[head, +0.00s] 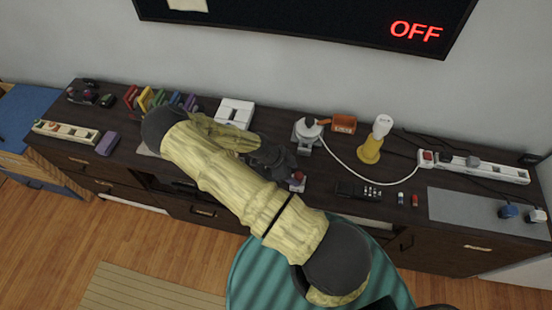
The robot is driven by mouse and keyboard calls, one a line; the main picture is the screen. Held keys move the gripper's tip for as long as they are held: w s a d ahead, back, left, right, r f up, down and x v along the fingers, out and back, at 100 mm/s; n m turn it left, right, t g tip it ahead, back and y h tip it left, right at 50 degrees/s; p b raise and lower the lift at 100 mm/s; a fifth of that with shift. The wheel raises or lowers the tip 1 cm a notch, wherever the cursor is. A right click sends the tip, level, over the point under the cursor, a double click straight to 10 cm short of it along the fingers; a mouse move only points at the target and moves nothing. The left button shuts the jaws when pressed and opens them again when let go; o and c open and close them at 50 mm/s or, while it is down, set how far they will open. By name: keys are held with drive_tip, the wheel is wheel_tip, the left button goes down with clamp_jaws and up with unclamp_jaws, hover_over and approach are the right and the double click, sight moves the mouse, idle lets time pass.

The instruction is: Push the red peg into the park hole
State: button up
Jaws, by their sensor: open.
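My gripper (290,174) is the dark end of my yellow-sleeved arm, low over the middle of the dark cabinet top. It is open. A small red piece (298,176) shows right at its fingertips, on a small pale block near the front edge; it looks like the red peg, but I cannot tell if the fingers touch it. I cannot make out how deep it sits or any park hole; my arm and gripper hide part of this spot.
A white pale-topped device (235,112), an orange box (344,123), a yellow lamp (370,150), a remote (358,190) and a power strip (480,168) stand on the cabinet (320,180). A long pale block (65,130) lies left. A grey mat (460,208) lies right.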

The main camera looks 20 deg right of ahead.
drive_tip(key=b+v, duration=0.2)
drive_tip(key=v, duration=1.3)
drive_tip(key=shift+s, duration=0.1)
drive_tip(key=s+a+r+n+t+y, duration=0.1)
drive_tip(key=s+r+n+t+y, duration=0.1)
drive_tip(key=r+n, duration=0.6)
drive_tip(key=s+a+r+n+t+y, duration=0.1)
drive_tip(key=s+r+n+y, duration=0.3)
drive_tip(key=n, duration=0.9)
drive_tip(key=s+r+t, duration=0.1)
drive_tip(key=s+r, duration=0.2)
drive_tip(key=r, duration=0.1)
drive_tip(key=shift+s+r+n+t, duration=0.2)
drive_tip(key=shift+r+n+t, duration=0.1)
drive_tip(key=shift+t, duration=0.1)
drive_tip(key=shift+w+f, duration=0.1)
drive_tip(key=shift+d, duration=0.15)
